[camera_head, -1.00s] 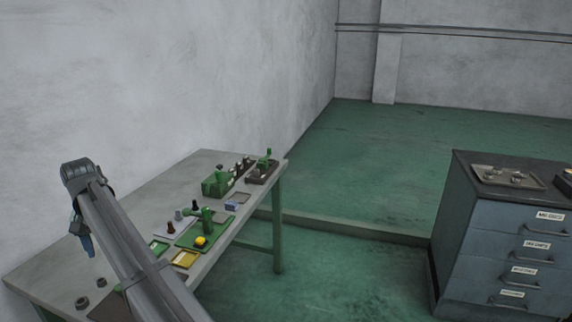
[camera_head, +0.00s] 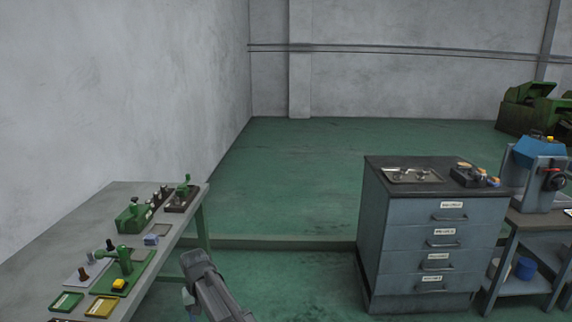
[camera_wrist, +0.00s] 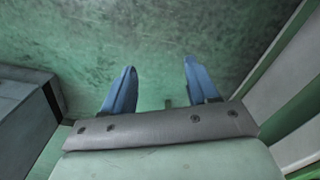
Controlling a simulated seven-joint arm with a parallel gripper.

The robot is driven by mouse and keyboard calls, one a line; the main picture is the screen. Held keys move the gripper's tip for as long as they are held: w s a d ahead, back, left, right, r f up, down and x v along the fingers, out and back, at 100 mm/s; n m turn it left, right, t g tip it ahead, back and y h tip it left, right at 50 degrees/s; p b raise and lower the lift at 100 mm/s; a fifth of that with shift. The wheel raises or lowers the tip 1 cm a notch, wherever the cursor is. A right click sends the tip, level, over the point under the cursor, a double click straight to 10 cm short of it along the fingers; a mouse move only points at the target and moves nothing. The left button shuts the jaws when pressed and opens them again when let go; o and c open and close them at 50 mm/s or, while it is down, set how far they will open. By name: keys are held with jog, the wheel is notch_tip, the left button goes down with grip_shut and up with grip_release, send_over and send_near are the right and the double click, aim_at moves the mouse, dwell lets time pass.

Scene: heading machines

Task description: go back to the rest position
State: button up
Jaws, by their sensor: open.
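My gripper (camera_wrist: 158,80) shows in the wrist view with its two blue fingers spread apart and nothing between them. It points down over the bare green floor (camera_wrist: 150,35). In the head view my arm is at the bottom centre, in the gap between the workbench (camera_head: 190,222) and the drawer cabinet (camera_head: 373,255). There, only a bit of a blue finger (camera_head: 188,297) shows beside the wrist; the rest is hidden.
The workbench on the left carries green fixtures (camera_head: 132,217) and small trays (camera_head: 103,306). The cabinet bears a metal tray (camera_head: 412,175). A blue-topped machine (camera_head: 540,165) stands on a stand at right. Green floor (camera_head: 300,170) behind is clear.

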jog(key=s+d+f+m, duration=0.1)
jog(key=d+f, duration=0.4)
jog(key=d, duration=0.7)
jog(key=d+f+m, duration=0.1)
jog(key=d+f, duration=0.4)
jog(key=d, duration=0.8)
jog(key=s+d+f+m, duration=0.1)
jog(key=s+d+f, duration=0.25)
jog(key=d, duration=0.55)
jog(key=s+d+f+m, duration=0.25)
jog(key=s+d, duration=0.25)
jog(key=d, duration=0.4)
jog(key=s+f+g, duration=0.3)
jog(key=s+f, duration=0.7)
jog(key=s, duration=0.5)
jog(key=s+f+g, duration=0.3)
jog(key=s+f, duration=0.8)
jog(key=s, duration=0.4)
jog(key=shift+s+d+n+g, duration=0.15)
jog(key=shift+d+n+g, duration=0.2)
jog(key=shift+d+g, duration=0.05)
jog(key=shift+f, duration=0.1)
